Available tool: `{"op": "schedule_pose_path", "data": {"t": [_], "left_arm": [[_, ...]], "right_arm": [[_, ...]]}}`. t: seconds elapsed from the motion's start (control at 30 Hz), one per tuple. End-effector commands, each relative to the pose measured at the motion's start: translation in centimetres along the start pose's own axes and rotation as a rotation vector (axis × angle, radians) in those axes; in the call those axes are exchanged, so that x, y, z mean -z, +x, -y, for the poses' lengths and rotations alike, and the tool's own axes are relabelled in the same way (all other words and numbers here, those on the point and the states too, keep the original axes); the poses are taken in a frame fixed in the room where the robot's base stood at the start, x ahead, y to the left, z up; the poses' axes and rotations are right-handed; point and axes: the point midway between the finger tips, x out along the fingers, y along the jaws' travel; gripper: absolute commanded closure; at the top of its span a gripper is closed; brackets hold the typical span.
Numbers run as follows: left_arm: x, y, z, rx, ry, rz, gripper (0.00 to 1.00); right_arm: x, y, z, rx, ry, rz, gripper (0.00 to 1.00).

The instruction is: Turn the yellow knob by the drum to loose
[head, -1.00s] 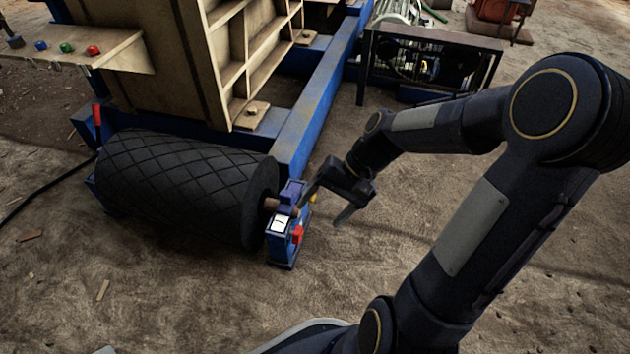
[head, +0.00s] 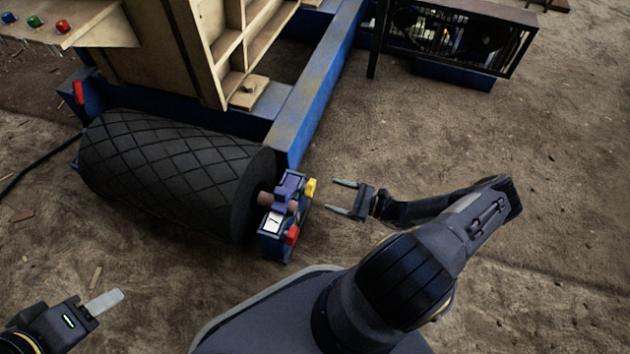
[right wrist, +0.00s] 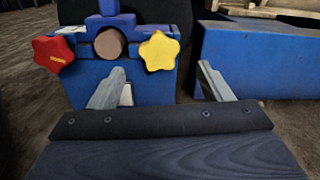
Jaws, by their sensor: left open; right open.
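The yellow knob (head: 311,188) sits on the blue bearing block (head: 272,246) at the right end of the black drum (head: 170,175). In the right wrist view the yellow knob (right wrist: 159,51) is star-shaped, right of the shaft end and up ahead between the finger lines. My right gripper (head: 346,198) is open and empty, a short gap to the right of the knob; its spread fingers show in the right wrist view (right wrist: 155,88). My left gripper (head: 100,303) is at the lower left, away from the drum; only part of it shows.
A red knob (head: 292,235) is on the same block, and shows left of the shaft in the right wrist view (right wrist: 53,51). A blue frame beam (head: 315,85) runs behind the block. Bare ground lies to the right.

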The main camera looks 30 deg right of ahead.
Motion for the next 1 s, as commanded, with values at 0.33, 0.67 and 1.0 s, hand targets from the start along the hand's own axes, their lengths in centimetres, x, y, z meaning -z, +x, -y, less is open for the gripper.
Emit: {"op": "schedule_pose_path", "data": {"t": [0.33, 0.67, 1.0], "left_arm": [[-0.7, 1.4, 0.6, 0.0, 0.0, 0.0, 0.53], [-0.9, 1.9, 0.8, 0.0, 0.0, 0.0, 0.53], [-0.9, 1.8, 0.8, 0.0, 0.0, 0.0, 0.53]], "right_arm": [[0.2, 5.1, -0.1, -0.002, 0.002, 0.004, 0.28], [0.0, 7.6, -0.1, -0.002, 0.001, 0.0, 0.28], [0.0, 7.6, -0.1, -0.002, 0.001, 0.0, 0.46]]}}
